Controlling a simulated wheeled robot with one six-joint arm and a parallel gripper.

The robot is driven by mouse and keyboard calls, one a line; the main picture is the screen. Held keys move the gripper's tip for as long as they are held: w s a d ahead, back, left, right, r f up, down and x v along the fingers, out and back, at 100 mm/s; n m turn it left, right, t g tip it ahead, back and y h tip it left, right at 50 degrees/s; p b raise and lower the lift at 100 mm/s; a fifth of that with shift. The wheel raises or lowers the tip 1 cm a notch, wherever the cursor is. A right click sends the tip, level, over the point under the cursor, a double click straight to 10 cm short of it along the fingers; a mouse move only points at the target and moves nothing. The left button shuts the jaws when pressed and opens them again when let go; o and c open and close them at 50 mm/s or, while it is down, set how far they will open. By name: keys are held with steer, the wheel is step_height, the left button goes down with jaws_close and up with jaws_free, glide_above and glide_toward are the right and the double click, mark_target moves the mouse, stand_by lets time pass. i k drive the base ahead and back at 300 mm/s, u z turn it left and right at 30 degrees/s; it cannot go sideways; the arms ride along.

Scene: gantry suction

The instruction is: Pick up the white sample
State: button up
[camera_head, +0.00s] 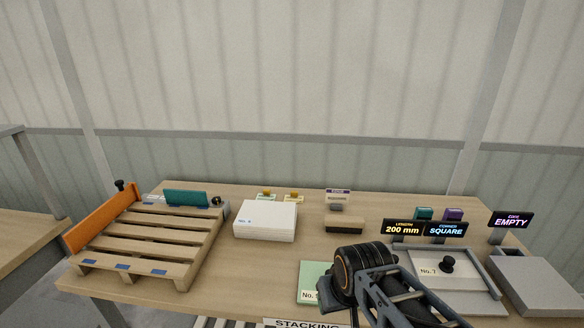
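A white stack or block (265,221) with a small blue-printed label on its front lies on the table, left of centre. I cannot tell which of these is the white sample. My dark arm reaches in from the bottom right. Its end, by my gripper (338,290), is over or beside a pale green plate (313,273), partly covering it. The fingers cannot be made out.
A wooden pallet (150,238) with an orange board (100,218) and a teal board (187,198) is at the left. Signs reading "200 mm" (402,228), "SQUARE" (446,230) and "EMPTY" (511,221) stand at the right. A grey box (540,283) is far right.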

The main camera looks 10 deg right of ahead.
mark_target(444, 271)
steer(key=z, duration=1.45)
steer(key=k, duration=0.45)
steer(key=z, duration=0.9)
steer(key=i, duration=0.75)
steer(key=u, duration=3)
